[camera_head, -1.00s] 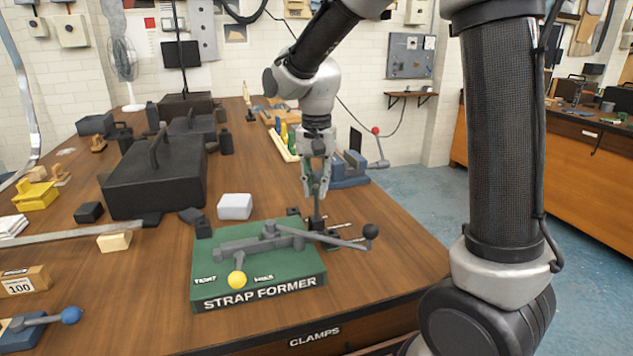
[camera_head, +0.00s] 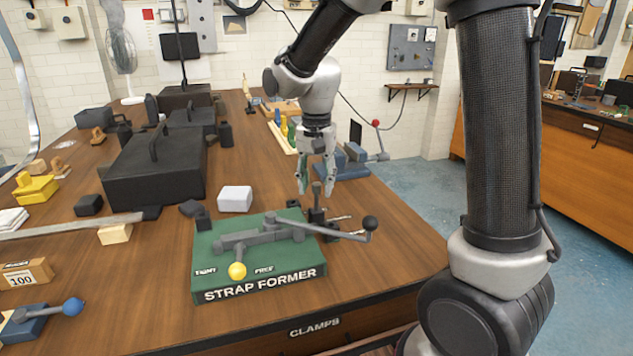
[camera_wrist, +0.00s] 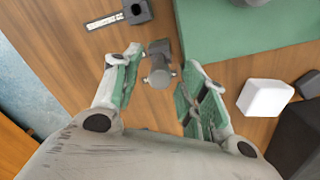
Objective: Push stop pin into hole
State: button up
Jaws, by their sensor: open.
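An upright grey stop pin (camera_head: 317,192) with a round top stands in a dark block behind the right side of the green strap former (camera_head: 207,243). It also shows in the wrist view (camera_wrist: 158,76). My gripper (camera_head: 316,187) points down over the pin, its fingers spread on either side of the pin's top. In the wrist view my gripper (camera_wrist: 160,70) is open, and the pin shows between the fingers with gaps on both sides. The hole is not visible; how deep the pin sits cannot be told.
The former's grey lever ends in a black ball (camera_head: 370,223); a yellow ball (camera_head: 237,271) is at its front. A white block (camera_head: 235,199) lies behind it to the left. A blue vise (camera_head: 352,160) stands behind my gripper.

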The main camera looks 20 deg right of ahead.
notch_tip(320, 180, up, 12)
dwell(0.5)
dwell(0.6)
jog(key=s+d+f+n+t, duration=0.1)
jog(key=s+d+n+t, duration=0.1)
jog(key=s+d, duration=0.5)
jog(key=s+d+f+n+t, duration=0.1)
jog(key=s+d+n, duration=0.3)
jog(key=s+d, duration=0.4)
jog(key=s+t, duration=0.1)
jog(key=s, duration=0.6)
